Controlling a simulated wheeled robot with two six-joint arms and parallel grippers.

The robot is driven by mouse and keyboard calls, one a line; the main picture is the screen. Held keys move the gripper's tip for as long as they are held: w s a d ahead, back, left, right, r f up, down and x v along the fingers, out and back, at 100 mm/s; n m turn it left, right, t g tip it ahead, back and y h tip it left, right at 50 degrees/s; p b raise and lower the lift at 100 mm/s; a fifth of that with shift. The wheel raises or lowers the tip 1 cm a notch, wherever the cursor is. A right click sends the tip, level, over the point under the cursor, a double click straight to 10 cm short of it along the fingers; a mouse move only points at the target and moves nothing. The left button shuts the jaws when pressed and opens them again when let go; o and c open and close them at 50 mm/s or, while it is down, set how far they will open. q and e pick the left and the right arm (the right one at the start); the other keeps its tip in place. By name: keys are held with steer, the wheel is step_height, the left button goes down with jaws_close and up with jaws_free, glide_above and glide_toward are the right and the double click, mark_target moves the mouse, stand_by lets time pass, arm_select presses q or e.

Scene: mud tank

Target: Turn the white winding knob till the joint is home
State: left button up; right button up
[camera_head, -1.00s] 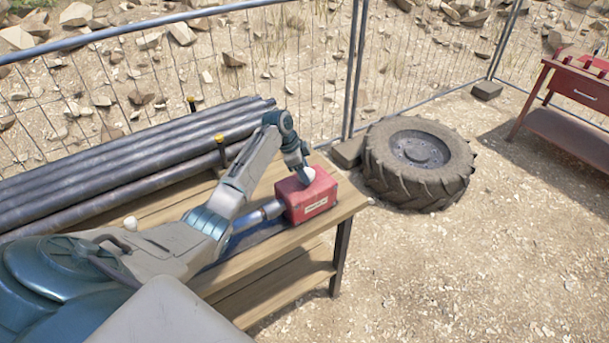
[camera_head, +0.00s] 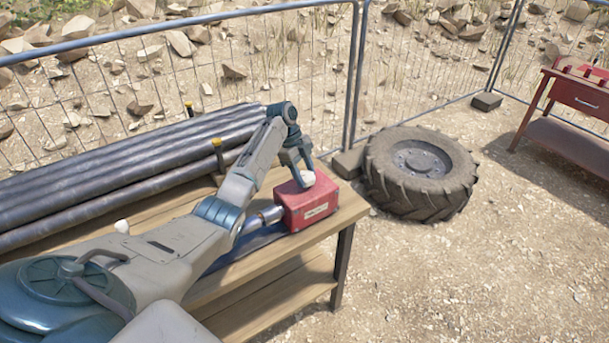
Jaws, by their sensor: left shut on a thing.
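The white winding knob (camera_head: 305,179) sits on top of a red box (camera_head: 318,204) with a pale label on its front. The box stands at the right end of the wooden bench. My left gripper (camera_head: 303,174) points down over the box and is shut on the knob, its fingers partly covering it. A shiny metal pipe end (camera_head: 268,215) meets the left side of the box. My arm hides much of the pipe, and I cannot tell how the joint sits. My right gripper is not in view.
A large tyre (camera_head: 447,190) lies right of the bench. A wire fence runs behind. A red workbench (camera_head: 577,100) stands far right. Open gravel lies in front.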

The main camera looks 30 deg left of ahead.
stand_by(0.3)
arm_select(q)
steer(key=o, duration=1)
steer(key=shift+a+r, duration=0.1)
steer(key=shift+a+r, duration=0.15)
steer(key=shift+r, duration=0.1)
steer(key=shift+v, duration=5.05)
steer(key=shift+f, duration=0.1)
